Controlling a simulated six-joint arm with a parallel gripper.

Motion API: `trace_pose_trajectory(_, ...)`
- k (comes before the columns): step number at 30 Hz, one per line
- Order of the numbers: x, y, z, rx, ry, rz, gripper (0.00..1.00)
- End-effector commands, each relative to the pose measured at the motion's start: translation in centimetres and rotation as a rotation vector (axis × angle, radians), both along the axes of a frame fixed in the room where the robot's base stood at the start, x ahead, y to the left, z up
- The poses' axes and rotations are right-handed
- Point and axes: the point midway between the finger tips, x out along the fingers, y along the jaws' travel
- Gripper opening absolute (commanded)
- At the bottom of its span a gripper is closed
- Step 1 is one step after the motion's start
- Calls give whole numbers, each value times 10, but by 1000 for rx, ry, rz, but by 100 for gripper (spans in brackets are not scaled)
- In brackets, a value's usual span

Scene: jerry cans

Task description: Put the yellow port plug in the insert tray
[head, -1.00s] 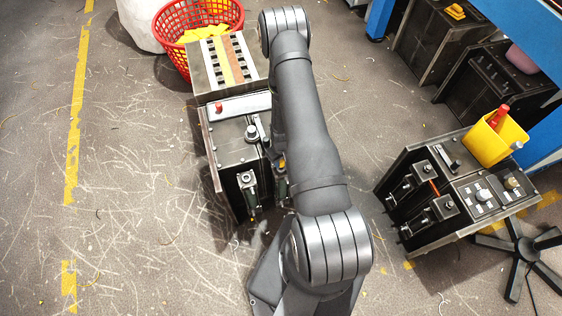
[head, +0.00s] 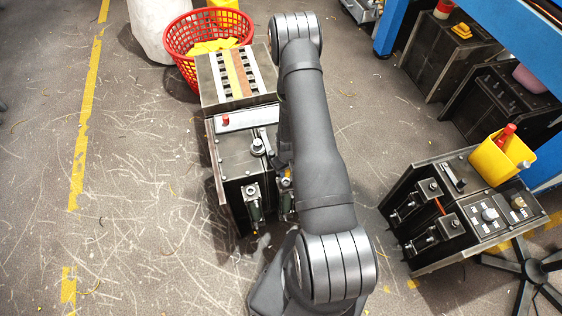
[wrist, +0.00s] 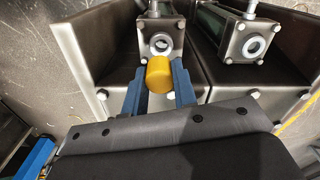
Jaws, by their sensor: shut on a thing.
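The yellow port plug (wrist: 160,73) is held between the two blue fingers of my gripper (wrist: 160,85) in the wrist view. It sits just in front of the round white-rimmed port of a grey cylinder block (wrist: 160,38); I cannot tell whether they touch. A slotted panel with yellow, brown and pale strips (head: 222,76) on the metal unit at the back may be the insert tray; I cannot tell for sure.
A second cylinder (wrist: 249,44) stands to the right in the wrist view. In the head view a red basket (head: 181,42) with yellow things stands behind the unit. A second machine unit with a yellow bin (head: 494,163) is at right. The floor at left is clear.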

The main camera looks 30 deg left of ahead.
Motion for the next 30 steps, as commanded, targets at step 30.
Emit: trace_pose_trajectory(30, 163, -214, 226, 3, -5, -861, 0)
